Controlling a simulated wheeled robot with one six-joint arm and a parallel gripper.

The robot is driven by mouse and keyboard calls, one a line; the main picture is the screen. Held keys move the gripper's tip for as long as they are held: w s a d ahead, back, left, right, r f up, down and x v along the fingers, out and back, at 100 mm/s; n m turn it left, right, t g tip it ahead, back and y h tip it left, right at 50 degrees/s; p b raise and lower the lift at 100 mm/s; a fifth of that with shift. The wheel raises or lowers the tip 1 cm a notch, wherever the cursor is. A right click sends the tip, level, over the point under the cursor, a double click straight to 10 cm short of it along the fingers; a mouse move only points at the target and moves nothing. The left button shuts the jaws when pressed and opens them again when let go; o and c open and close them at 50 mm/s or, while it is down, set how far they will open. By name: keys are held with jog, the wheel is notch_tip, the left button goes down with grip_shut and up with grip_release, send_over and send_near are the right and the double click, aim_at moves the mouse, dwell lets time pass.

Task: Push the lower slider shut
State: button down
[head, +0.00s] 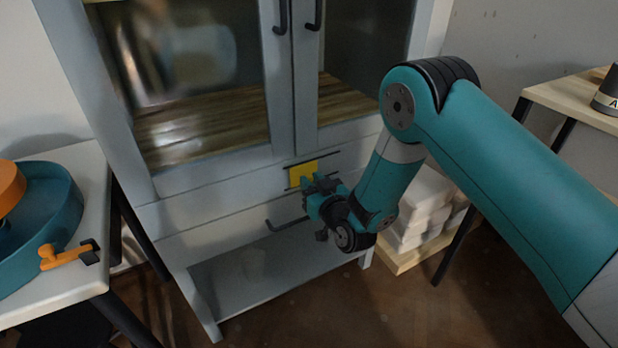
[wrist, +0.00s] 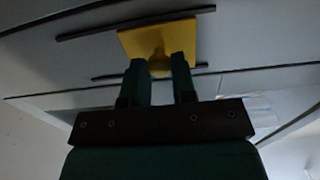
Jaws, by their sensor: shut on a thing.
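The lower slider is a yellow plate (head: 302,171) with a small round knob, set between two short dark rails on the pale grey front below the cabinet's glass doors. In the wrist view the yellow plate (wrist: 132,42) is close ahead, nearer the right end of the upper rail than the left. My gripper (head: 311,183) reaches it from the front right in the head view. In the wrist view my gripper (wrist: 161,61) has its two fingers on either side of the yellow knob (wrist: 158,64), shut on it. The fingers hide part of the knob and plate.
A dark bar handle (head: 286,225) is on the drawer front below, above an open bottom shelf (head: 260,275). Glass doors (head: 200,80) are above. A table with a blue-green basin (head: 45,235) stands left; pale stacked blocks (head: 425,210) stand right, behind my arm.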

jog(key=shift+s+a, duration=0.1)
jog(key=shift+a, duration=0.15)
jog(key=c, duration=1)
grip_release()
jog(key=shift+s+a, duration=0.1)
jog(key=shift+a, duration=0.05)
jog(key=shift+o, duration=0.2)
jog(key=shift+d, duration=0.2)
jog(key=b+v, duration=0.3)
jog(key=v, duration=1.4)
jog(key=shift+s+d+r, duration=0.1)
